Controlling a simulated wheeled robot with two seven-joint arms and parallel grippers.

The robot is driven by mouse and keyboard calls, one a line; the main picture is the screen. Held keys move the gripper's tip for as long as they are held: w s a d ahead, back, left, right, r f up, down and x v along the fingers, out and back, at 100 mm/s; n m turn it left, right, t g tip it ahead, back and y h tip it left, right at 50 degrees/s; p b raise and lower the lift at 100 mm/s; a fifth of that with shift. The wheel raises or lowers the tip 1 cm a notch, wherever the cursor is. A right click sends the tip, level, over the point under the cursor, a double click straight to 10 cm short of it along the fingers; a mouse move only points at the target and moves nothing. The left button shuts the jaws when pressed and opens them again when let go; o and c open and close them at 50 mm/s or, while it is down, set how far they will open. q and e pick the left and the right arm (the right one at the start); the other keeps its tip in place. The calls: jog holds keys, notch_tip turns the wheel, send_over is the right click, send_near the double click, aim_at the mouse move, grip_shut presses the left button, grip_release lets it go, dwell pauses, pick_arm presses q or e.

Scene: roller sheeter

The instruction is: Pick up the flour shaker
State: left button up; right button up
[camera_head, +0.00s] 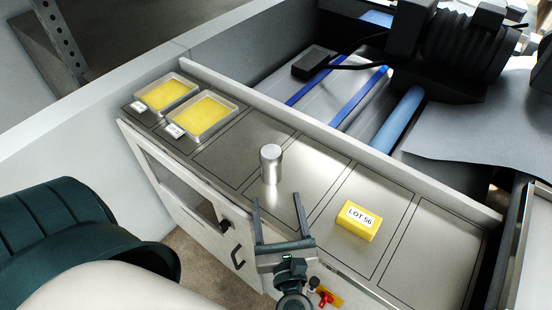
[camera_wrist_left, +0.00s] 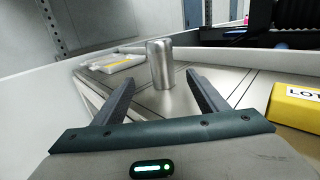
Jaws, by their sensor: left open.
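The flour shaker (camera_head: 271,164) is a silver metal cylinder standing upright on the steel counter (camera_head: 310,165), near its middle. It also shows in the left wrist view (camera_wrist_left: 160,64), beyond and between my fingers. My left gripper (camera_head: 279,199) is open and empty, with its two fingers pointing toward the shaker. In the left wrist view the gripper (camera_wrist_left: 158,85) has its fingers spread wide, and the shaker appears just past the fingertips. I cannot tell whether the fingertips reach alongside it. My right gripper is not in view.
A yellow block labelled LOT 56 (camera_head: 357,221) lies on the counter to the right of the shaker. Two trays with yellow contents (camera_head: 232,108) (camera_head: 138,90) sit at the far left end. A raised wall (camera_head: 330,136) runs behind the counter, with the roller machine (camera_head: 405,118) beyond.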

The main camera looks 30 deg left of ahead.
aim_at(271, 172)
pick_arm(q)
jog(key=shift+s, duration=0.3)
jog(key=shift+w+a, duration=0.3)
jog(key=shift+w, duration=0.25)
jog(key=b+x, duration=0.1)
jog(key=x, duration=1)
jog(key=shift+a, duration=0.1)
jog(key=shift+w, duration=0.1)
jog(key=b+x, duration=0.2)
jog(key=x, duration=0.2)
jog(key=shift+w+r, duration=0.2)
jog(key=shift+w, duration=0.05)
jog(key=shift+w+a, duration=0.25)
jog(key=shift+w, duration=0.05)
jog(key=shift+r, duration=0.1)
